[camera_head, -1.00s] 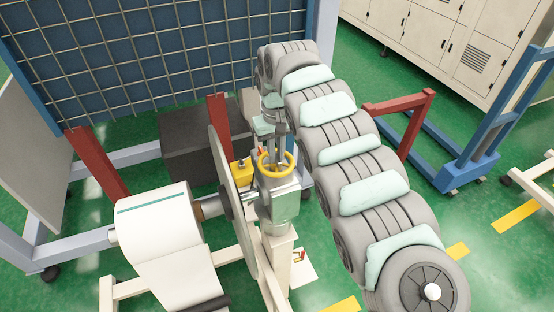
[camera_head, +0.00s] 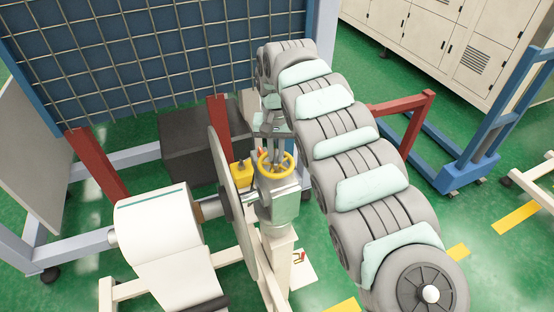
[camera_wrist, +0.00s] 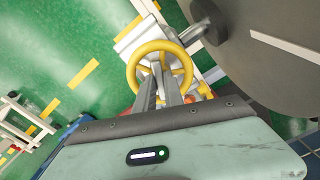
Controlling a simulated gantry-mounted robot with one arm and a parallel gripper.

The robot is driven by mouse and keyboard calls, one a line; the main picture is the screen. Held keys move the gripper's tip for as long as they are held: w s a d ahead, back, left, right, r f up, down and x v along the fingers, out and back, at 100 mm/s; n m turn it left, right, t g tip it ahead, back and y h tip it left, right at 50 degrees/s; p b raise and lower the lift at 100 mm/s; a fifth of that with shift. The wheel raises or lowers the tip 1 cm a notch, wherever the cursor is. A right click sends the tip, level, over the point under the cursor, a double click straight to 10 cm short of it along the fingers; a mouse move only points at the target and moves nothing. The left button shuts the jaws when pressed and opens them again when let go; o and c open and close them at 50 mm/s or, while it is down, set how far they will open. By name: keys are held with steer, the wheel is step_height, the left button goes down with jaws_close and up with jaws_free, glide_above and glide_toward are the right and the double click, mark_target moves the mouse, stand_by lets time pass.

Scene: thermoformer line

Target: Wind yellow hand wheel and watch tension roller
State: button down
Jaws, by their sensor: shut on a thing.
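The yellow hand wheel (camera_head: 263,168) sits on top of a grey metal housing (camera_head: 278,205) on a cream post. In the wrist view the wheel's ring (camera_wrist: 188,72) and spokes show in front of the housing. My gripper (camera_head: 277,158) reaches down into the ring from above. Its two fingers (camera_wrist: 158,76) are shut on the wheel near its middle; the exact contact is partly hidden. A white film roll (camera_head: 152,218) hangs on a shaft at left, its sheet running down to a dark roller (camera_head: 205,303) at the bottom edge. I cannot tell whether this is the tension roller.
A large grey disc (camera_head: 226,190) stands close to the wheel's left. A small yellow box (camera_head: 241,173) sits behind the disc. Red posts (camera_head: 98,163), a blue mesh guard and a dark box (camera_head: 185,150) stand behind.

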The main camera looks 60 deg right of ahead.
stand_by(0.3)
steer(key=shift+r+m+p, duration=0.2)
steer(key=shift+m+p, duration=0.35)
steer(key=shift+m, duration=0.05)
steer(key=m+p, duration=0.3)
steer(key=shift+f+m, duration=0.1)
steer(key=shift+m, duration=0.2)
steer(key=shift+f, duration=0.1)
steer(key=shift+p, duration=0.35)
